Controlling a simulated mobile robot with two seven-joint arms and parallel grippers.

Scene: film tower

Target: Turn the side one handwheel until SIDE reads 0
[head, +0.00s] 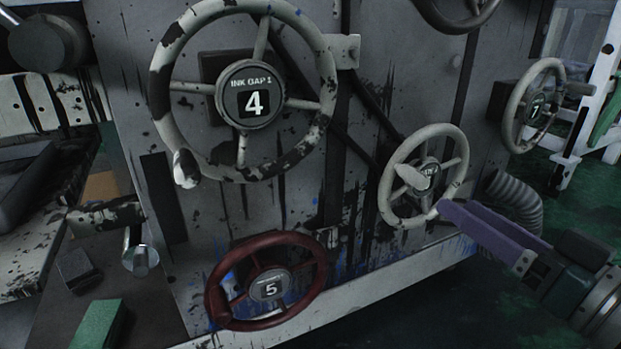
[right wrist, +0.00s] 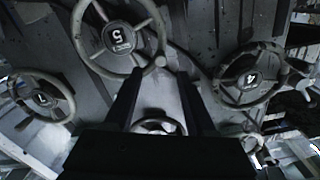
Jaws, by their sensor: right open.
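A pale cream handwheel (head: 424,177) stands at the centre right of the machine panel. Its hub is mostly covered by its knob in the head view, so its label is not readable there. My right gripper (head: 448,210), with purple fingers, is at this wheel's lower right rim and looks empty. In the right wrist view a pale handwheel (right wrist: 118,37), seen upside down and reading 5, lies just beyond the open fingers (right wrist: 158,80). I take it to be the same wheel, but the name SIDE is not legible on it. My left gripper is not in view.
A large paint-flecked INK GAP 1 wheel (head: 243,90) reads 4. A red wheel (head: 265,280) below reads 5. Another wheel (head: 533,105) at right seems to read 7. A dark wheel (head: 456,12) sits above. A ribbed hose (head: 515,200) runs behind my right gripper.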

